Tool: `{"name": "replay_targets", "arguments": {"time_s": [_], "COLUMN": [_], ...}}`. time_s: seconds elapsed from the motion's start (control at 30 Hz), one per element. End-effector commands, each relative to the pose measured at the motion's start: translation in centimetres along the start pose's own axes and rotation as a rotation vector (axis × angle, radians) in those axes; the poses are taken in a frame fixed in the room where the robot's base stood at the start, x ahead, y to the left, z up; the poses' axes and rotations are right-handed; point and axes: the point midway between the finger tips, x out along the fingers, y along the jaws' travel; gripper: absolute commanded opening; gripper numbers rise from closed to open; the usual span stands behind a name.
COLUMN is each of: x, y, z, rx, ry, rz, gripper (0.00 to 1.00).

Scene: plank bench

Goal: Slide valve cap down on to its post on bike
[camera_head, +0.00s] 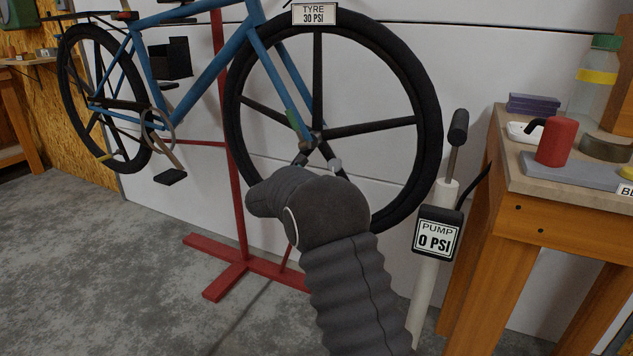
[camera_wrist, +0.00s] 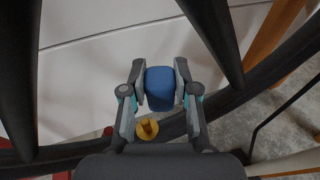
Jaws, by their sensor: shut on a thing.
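My gripper (camera_wrist: 160,82) is shut on a blue valve cap (camera_wrist: 160,90), held between its two fingertips in the wrist view. A brass-yellow post (camera_wrist: 148,128) with an orange-brown middle shows just below the cap in that picture, by the dark wheel rim. The cap looks apart from the post; the depth between them is hard to tell. In the head view the blue bike (camera_head: 206,76) has its front wheel (camera_head: 433,120) at the centre. My arm covers the lower wheel, hiding the cap and post there.
A sign on the tyre (camera_head: 315,14) reads 30 PSI. A pump (camera_head: 437,235) reading 0 PSI stands right of the wheel. A wooden bench (camera_head: 520,212) at the right holds a red can (camera_head: 557,143) and other items. A red stand (camera_head: 230,268) supports the bike. Wheel spokes flank my gripper.

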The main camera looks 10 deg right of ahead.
Motion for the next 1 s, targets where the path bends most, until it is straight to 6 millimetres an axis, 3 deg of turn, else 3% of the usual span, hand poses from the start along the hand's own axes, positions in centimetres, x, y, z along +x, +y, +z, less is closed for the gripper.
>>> {"name": "replay_targets", "arguments": {"time_s": [0.2,0.47,1.0], "x": [-0.4,-0.4,0.3], "y": [2.2,2.6,2.6], "z": [1.0,0.9,-2.8], "rx": [0.011,0.013,0.012], "ry": [-0.001,-0.002,-0.002], "rz": [-0.051,-0.062,-0.061], "gripper": [0.11,0.11,0.11]}}
